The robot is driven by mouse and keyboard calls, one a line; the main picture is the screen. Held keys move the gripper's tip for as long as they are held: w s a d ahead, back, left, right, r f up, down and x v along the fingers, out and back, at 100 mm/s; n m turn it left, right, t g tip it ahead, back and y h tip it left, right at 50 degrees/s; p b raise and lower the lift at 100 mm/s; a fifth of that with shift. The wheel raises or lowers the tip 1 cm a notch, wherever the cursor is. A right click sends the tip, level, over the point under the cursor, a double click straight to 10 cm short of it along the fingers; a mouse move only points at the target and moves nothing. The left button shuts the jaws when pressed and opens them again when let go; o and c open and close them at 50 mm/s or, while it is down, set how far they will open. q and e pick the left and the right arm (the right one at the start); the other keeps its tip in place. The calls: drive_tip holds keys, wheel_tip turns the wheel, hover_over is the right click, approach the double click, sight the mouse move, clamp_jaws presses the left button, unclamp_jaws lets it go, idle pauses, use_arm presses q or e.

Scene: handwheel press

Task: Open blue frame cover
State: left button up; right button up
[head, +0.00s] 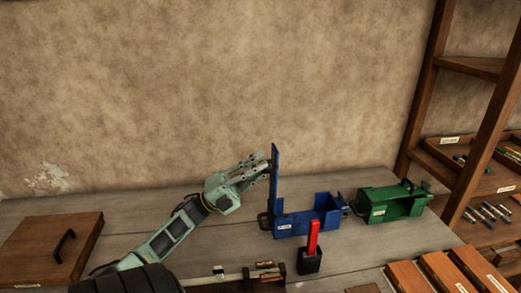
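The blue frame (300,222) sits on the grey wooden table, right of centre. Its blue cover (276,188) stands upright at the frame's left end, and the frame's inside is exposed from above. My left gripper (265,166) is at the left face of the cover, near its upper part, with its fingertips touching or almost touching it. Whether the fingers are closed on anything there is too small to tell. My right gripper is not in view.
A green frame (392,208) stands right of the blue one. A black holder (309,262) with a red piece (313,236) stands in front. A wooden lid with a black handle (50,250) lies at left. Wooden boxes (445,272) and a shelf rack (468,150) are at right.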

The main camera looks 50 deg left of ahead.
use_arm(q)
drive_tip(key=s+a+f, duration=0.1)
drive_tip(key=s+a, duration=0.2)
drive_tip(key=s, duration=0.3)
drive_tip(key=s+a, duration=0.3)
drive_tip(key=s, duration=0.4)
drive_tip(key=shift+a+f, duration=0.25)
drive_tip(key=shift+f, duration=0.15)
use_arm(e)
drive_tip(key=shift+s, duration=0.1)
use_arm(q)
drive_tip(key=shift+w, duration=0.1)
